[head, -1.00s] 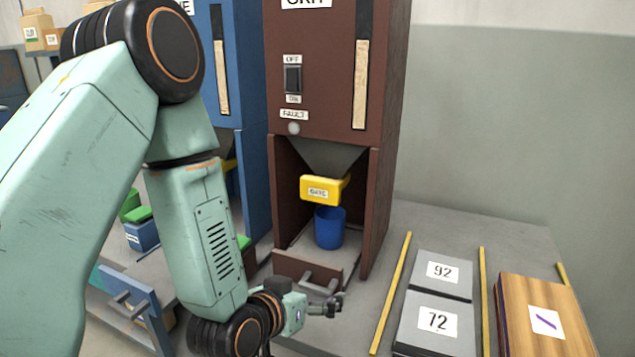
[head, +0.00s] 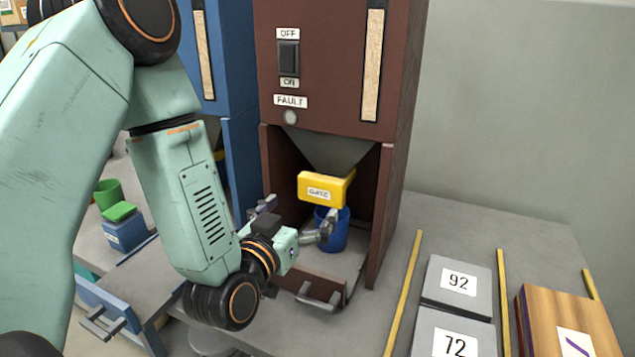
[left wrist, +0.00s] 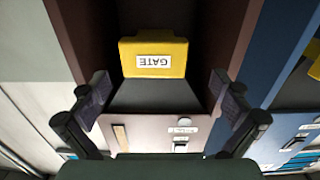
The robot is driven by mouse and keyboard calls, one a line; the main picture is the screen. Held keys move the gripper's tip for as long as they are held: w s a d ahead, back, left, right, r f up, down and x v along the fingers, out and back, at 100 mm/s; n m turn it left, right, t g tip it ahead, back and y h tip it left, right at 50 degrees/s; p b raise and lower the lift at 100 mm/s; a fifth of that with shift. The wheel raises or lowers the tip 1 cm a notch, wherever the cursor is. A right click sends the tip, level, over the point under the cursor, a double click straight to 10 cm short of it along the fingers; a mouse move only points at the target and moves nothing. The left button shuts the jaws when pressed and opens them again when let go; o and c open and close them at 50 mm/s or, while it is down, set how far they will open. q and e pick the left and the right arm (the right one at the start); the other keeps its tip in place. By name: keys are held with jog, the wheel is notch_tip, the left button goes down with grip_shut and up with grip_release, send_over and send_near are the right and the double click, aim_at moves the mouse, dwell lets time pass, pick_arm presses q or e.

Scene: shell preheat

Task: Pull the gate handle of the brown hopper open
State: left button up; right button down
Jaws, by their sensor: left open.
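The brown hopper (head: 335,60) stands in the middle of the head view. Its yellow gate handle (head: 324,188), labelled GATE, sits under the grey funnel. My left gripper (head: 298,212) is open in front of the handle and slightly below it in the head view, with its fingers spread. In the left wrist view the gate handle (left wrist: 154,58) lies ahead, between the two spread fingers (left wrist: 162,95) and apart from them. Nothing is between the fingers. A blue cup (head: 334,232) stands under the handle, partly hidden by a fingertip. My right gripper is not in view.
The brown side walls (head: 383,215) flank the cup bay, and a low brown front with a grey handle (head: 318,296) lies before it. A blue hopper (head: 226,60) stands to the left. Grey plates marked 92 (head: 457,283) and 72 lie on the right.

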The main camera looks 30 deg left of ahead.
aim_at(318, 192)
pick_arm(q)
jog(key=shift+a+r, duration=0.1)
jog(key=shift+r, duration=0.05)
jog(key=shift+w+d+r, duration=0.25)
jog(key=shift+w+d, duration=0.2)
jog(key=shift+w, duration=0.15)
jog(key=shift+w+d+r, duration=0.25)
jog(key=shift+w+d, duration=0.2)
jog(key=shift+w, duration=0.1)
jog(key=w, duration=0.1)
jog(key=w+a, duration=0.1)
jog(key=w+f, duration=0.1)
jog(key=w, duration=0.1)
jog(key=shift+a+b, duration=0.3)
jog(key=shift+w+d+r, duration=0.1)
jog(key=shift+w, duration=0.1)
jog(key=shift+w+d+r, duration=0.1)
jog(key=shift+d+r, duration=0.2)
jog(key=shift+d, duration=0.1)
jog(key=shift+w+a+f, duration=0.1)
jog(key=shift+a+f, duration=0.05)
jog(key=shift+a, duration=0.1)
jog(key=shift+w+a+f, duration=0.1)
jog(key=shift+a, duration=0.05)
jog(key=shift+c, duration=1.4)
jog(key=shift+d, duration=0.25)
jog(key=c, duration=0.3)
jog(key=shift+a, duration=0.15)
jog(key=c, duration=0.9)
